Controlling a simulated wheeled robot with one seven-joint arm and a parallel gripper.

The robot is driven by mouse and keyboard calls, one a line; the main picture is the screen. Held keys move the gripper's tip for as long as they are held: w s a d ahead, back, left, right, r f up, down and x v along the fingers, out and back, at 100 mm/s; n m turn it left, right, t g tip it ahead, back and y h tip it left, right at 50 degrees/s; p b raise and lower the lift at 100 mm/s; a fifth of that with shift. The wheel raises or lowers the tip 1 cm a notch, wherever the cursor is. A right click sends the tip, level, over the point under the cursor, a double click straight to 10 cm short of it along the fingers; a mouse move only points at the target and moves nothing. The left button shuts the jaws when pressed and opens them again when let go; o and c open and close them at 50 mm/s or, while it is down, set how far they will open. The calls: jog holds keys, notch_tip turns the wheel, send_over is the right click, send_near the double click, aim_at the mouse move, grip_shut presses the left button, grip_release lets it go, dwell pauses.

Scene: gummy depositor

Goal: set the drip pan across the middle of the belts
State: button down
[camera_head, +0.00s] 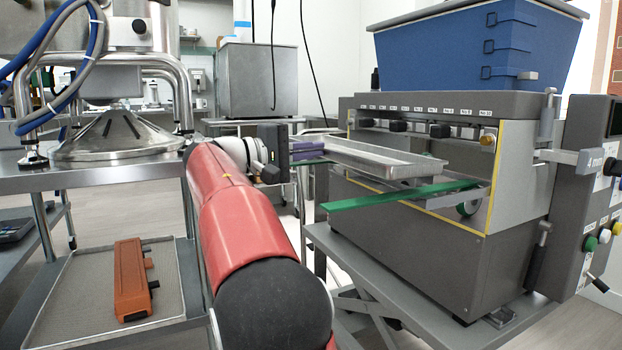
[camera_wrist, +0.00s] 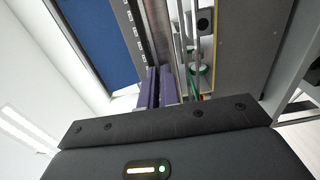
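The drip pan (camera_head: 385,162) is a long, shallow metal tray. It extends to the right from my gripper (camera_head: 318,148), reaching in front of the grey depositor. My gripper's purple fingers are shut on the pan's left end; in the wrist view the fingers (camera_wrist: 159,86) are close together with the grey metal pan (camera_wrist: 157,30) running away from them. A green belt (camera_head: 390,195) sticks out of the machine below and in front of the pan. The pan appears level and above the belt; I cannot tell whether they touch.
The depositor (camera_head: 420,240) stands on a grey lift table, with a blue hopper (camera_head: 470,52) on top and a row of knobs above the pan. A steel bench (camera_head: 110,178) is at left, with an orange-brown part (camera_head: 131,280) on a lower tray.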

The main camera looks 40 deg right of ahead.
notch_tip(320, 180, down, 4)
jog(key=shift+r+b, duration=0.1)
jog(key=shift+b, duration=0.5)
jog(key=c, duration=1.6)
grip_release()
jog(key=p+v, duration=0.1)
jog(key=v, duration=1.1)
jog(key=shift+w, duration=0.1)
